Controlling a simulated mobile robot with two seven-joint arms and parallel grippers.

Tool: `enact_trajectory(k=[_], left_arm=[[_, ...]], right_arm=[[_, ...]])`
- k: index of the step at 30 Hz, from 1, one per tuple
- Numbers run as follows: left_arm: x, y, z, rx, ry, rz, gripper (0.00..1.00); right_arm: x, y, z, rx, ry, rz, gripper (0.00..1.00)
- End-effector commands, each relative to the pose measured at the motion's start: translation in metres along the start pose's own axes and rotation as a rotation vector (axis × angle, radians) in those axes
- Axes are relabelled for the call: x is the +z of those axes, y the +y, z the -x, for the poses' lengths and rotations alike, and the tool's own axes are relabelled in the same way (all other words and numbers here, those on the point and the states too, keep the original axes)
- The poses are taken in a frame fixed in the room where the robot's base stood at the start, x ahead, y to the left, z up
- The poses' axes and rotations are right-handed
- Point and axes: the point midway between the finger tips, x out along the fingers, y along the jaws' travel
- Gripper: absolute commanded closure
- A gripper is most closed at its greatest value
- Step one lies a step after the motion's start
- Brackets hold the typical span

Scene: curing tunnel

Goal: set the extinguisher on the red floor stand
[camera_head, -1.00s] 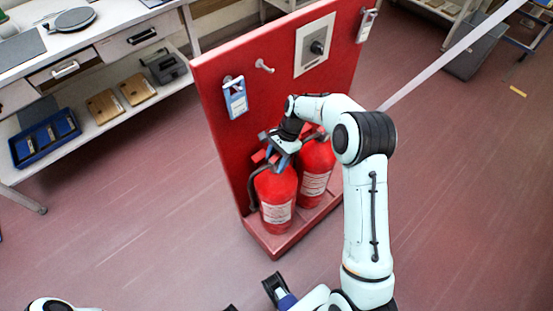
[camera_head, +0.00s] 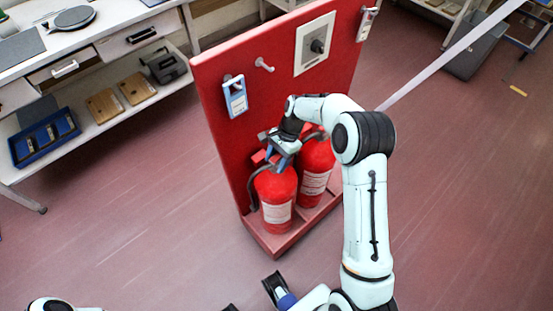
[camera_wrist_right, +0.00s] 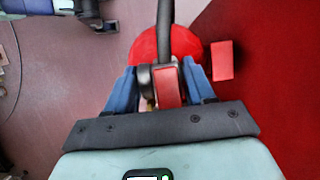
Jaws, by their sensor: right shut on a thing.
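The red extinguisher (camera_head: 276,187) with a pale label and black hose is upright at the near end of the red floor stand (camera_head: 284,240). Its bottom is at the stand's base plate; I cannot tell for certain whether it bears on it. My right gripper (camera_head: 277,154) reaches down to its top and is shut on its valve and handle. In the right wrist view, the blue fingers (camera_wrist_right: 163,88) flank the valve, with the red body (camera_wrist_right: 150,44) below. A second red extinguisher (camera_head: 317,168) stands close beside it.
The stand's red back panel (camera_head: 215,110) rises close behind the extinguishers, with a blue-white tag (camera_head: 235,97), a hook and a switch plate (camera_head: 314,44). A workbench (camera_head: 110,32) with a lower shelf is at the left.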

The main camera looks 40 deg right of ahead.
Motion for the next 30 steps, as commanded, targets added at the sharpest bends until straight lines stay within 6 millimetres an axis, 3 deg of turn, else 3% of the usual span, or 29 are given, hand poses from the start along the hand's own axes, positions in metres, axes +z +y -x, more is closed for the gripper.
enact_trajectory(k=[26,27,29,30], left_arm=[[0.0,-0.0008,-0.0024,0.0,-0.001,0.0,0.05],[0.0,-0.0008,-0.0024,0.0,-0.001,0.0,0.05],[0.0,-0.0009,-0.0024,0.0,-0.001,0.0,0.05],[0.0,-0.0009,-0.0024,0.0,-0.001,0.0,0.05]], right_arm=[[-0.0011,-0.0018,-0.0029,-0.006,0.0,0.002,0.89],[-0.0011,-0.0018,-0.0029,-0.006,0.0,0.002,0.37],[-0.0012,-0.0016,-0.0031,-0.005,0.0,0.002,0.17],[-0.0013,-0.0015,-0.0034,-0.005,0.0,0.002,0.17]])
